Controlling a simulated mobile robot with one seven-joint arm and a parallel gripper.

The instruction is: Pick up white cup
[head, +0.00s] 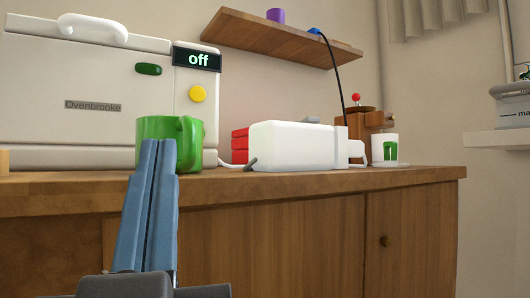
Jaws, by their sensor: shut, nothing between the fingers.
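The white cup (376,148) stands upright near the right end of the wooden counter, with a green mark on its side.
A white oven (90,85) with an "off" display stands at the left. A shelf (270,38) hangs above. The counter's front edge (320,181) is bare.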

